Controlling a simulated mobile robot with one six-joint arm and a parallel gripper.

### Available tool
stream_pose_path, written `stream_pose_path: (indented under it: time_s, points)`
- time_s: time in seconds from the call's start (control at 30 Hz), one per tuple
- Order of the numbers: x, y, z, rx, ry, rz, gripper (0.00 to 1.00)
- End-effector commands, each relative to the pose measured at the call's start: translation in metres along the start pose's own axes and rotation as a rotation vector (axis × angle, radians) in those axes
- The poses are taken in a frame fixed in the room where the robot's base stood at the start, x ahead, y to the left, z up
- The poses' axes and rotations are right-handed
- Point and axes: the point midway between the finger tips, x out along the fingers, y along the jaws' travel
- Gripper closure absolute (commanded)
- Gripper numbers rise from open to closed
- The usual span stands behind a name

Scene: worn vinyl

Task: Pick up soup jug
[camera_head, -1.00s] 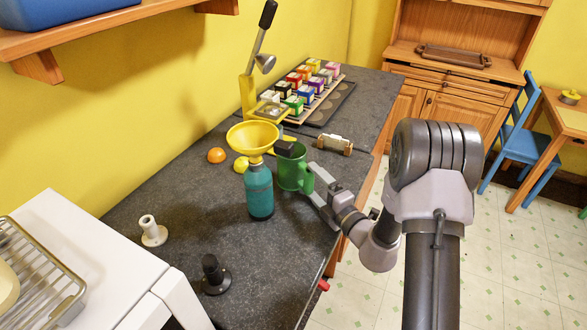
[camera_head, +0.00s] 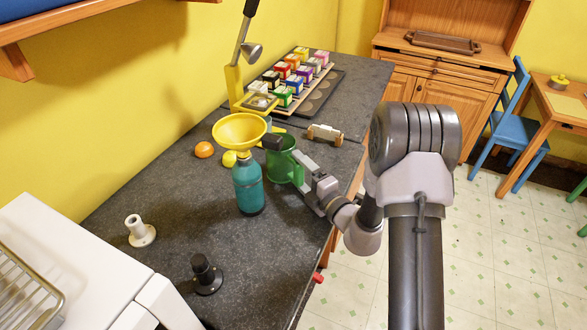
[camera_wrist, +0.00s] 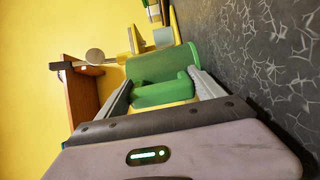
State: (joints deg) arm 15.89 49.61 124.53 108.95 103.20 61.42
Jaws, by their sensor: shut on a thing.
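The green soup jug (camera_head: 283,163) stands upright, as far as I can tell, on the dark counter, just right of a teal bottle. Its handle side faces my arm. My gripper (camera_head: 291,160) reaches it from the right and is shut on it. In the wrist view the jug (camera_wrist: 150,66) appears sideways. Its green handle (camera_wrist: 163,92) lies between my two grey fingers, and the jug body is just beyond. Whether the jug's base touches the counter is hard to tell.
The teal bottle (camera_head: 248,189) and yellow funnel (camera_head: 238,130) are close left of the jug. A lemon and an orange (camera_head: 204,149) lie farther left. A wooden-handled roller (camera_head: 324,134) and a box rack are behind.

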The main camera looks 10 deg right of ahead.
Motion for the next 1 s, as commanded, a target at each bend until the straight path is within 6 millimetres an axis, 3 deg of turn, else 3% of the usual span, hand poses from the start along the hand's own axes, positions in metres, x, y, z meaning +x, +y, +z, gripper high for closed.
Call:
stream_pose_path:
  time_s: [0.17,0.33,0.57,0.8,1.0]
  points:
    - [0.0,0.015,0.0,-0.001,0.0,0.001,0.95]
    - [0.0,0.044,0.0,-0.001,0.0,0.002,0.95]
    - [-0.057,0.042,0.0,0.004,-0.005,-0.002,0.95]
    - [-0.128,0.048,0.0,0.003,-0.007,-0.001,0.95]
    - [-0.157,0.05,-0.002,0.001,-0.003,0.001,0.95]
